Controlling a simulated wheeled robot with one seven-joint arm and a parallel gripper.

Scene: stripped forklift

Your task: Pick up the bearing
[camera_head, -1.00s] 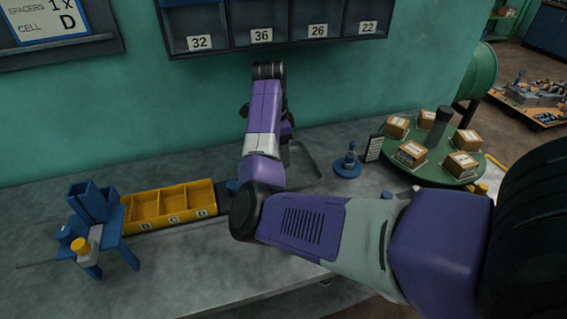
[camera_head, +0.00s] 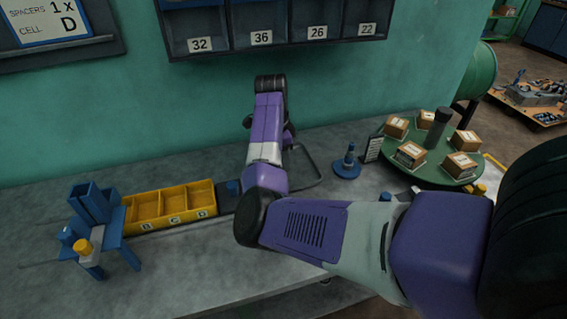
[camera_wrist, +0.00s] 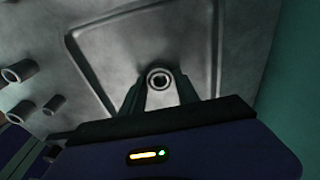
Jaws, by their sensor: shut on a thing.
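The bearing (camera_wrist: 159,78) shows in the wrist view as a small metal ring with a dark hole, between the tips of my gripper (camera_wrist: 158,86). The fingers are shut on it. Behind it in the wrist view is a grey surface with a raised rounded frame (camera_wrist: 85,60); I cannot tell whether the bearing touches that surface. In the head view my arm hides the gripper and the bearing.
A yellow divided bin (camera_head: 170,208) and a blue stand (camera_head: 98,225) are on the bench (camera_head: 215,260) at left. A blue post (camera_head: 348,160) and a green turntable (camera_head: 436,172) with several boxes stand at right. Wall cubbies (camera_head: 275,25) hang above. Several grey tubes (camera_wrist: 20,72) show at left in the wrist view.

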